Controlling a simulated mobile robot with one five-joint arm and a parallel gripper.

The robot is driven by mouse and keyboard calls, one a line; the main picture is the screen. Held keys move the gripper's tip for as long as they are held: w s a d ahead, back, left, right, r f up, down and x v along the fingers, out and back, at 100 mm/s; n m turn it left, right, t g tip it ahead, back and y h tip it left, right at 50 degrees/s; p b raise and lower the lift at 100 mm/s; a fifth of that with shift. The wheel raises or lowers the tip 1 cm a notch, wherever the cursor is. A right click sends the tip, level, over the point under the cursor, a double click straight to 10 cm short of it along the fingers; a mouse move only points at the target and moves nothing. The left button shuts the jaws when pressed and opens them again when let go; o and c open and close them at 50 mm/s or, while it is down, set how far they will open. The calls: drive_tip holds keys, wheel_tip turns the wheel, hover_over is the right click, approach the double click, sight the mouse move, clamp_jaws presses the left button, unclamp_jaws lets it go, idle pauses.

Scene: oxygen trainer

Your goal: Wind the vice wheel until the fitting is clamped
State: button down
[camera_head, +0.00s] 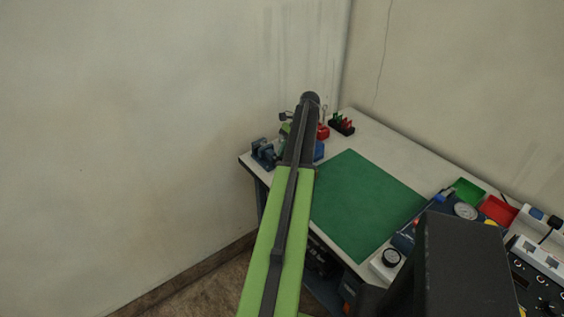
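A small blue vice (264,153) sits at the left front corner of the workbench. Its wheel and any fitting in its jaws cannot be made out at this size. My green and black arm reaches up across the picture towards the back of the bench, to the right of the vice. My gripper is hidden behind the dark end of the arm, so its fingers do not show. Small green, red and blue items show around the arm's far end.
The white workbench (385,149) carries a green mat (365,205), mostly clear. A rack with red and green pieces (341,124) stands at the back. A green tray (468,191), a red tray (498,210) and a round gauge (465,211) are at the right. Walls border the bench.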

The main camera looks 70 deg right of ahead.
drive_tip(key=shift+s+f+y, duration=0.1)
drive_tip(key=shift+y, duration=0.2)
drive_tip(key=c, duration=1.3)
unclamp_jaws()
drive_tip(key=p+v, duration=0.7)
drive_tip(key=v, duration=0.1)
drive_tip(key=p+v, duration=0.7)
drive_tip(key=v, duration=0.2)
drive_tip(key=shift+s, duration=0.3)
